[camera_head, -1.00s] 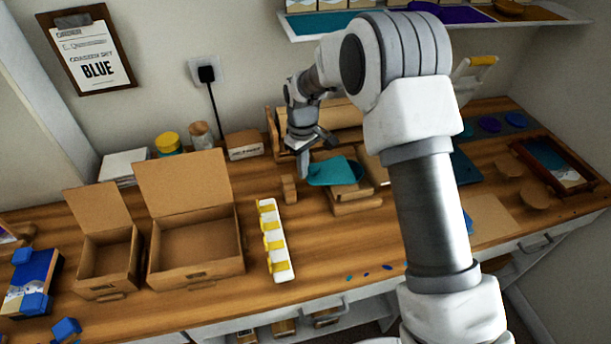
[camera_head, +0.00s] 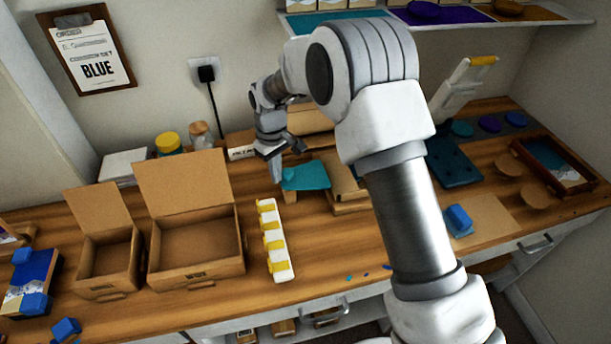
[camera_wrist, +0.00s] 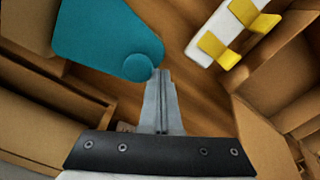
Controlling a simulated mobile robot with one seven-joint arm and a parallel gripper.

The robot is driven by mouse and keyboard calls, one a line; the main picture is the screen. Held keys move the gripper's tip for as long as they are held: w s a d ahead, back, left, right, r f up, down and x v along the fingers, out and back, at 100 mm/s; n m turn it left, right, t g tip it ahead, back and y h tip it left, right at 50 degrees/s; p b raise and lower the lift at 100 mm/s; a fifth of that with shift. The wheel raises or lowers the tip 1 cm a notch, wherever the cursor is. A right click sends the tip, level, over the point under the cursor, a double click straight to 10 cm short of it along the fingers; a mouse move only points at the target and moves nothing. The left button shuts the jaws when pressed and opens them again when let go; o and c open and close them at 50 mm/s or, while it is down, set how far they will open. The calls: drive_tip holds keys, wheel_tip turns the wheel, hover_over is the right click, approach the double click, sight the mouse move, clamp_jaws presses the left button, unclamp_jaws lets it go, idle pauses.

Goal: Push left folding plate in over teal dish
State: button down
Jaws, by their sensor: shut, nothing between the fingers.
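The teal dish (camera_head: 308,175) lies at the left side of the brown folding stand (camera_head: 344,182), partly past its edge. In the wrist view the dish (camera_wrist: 100,35) narrows to a rounded end with a small round knob. My gripper (camera_head: 277,179) is shut and empty, pointing down at the dish's left end. In the wrist view its fingertips (camera_wrist: 158,74) are right beside the knob; I cannot tell if they touch. I cannot clearly pick out the left folding plate; it may be hidden by the dish or gripper.
A white rack with yellow clips (camera_head: 272,240) stands just in front of my gripper. Two open cardboard boxes stand to the left, the larger one (camera_head: 196,262) nearer. Jars (camera_head: 200,135) and a small carton line the wall behind. A white lever press (camera_head: 462,88) stands at right.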

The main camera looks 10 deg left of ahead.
drive_tip(key=shift+s+a, duration=0.2)
drive_tip(key=shift+a, duration=0.3)
drive_tip(key=shift+s+a, duration=0.2)
drive_tip(key=shift+a, duration=0.3)
wheel_tip(320, 180, up, 10)
drive_tip(key=p, duration=0.6)
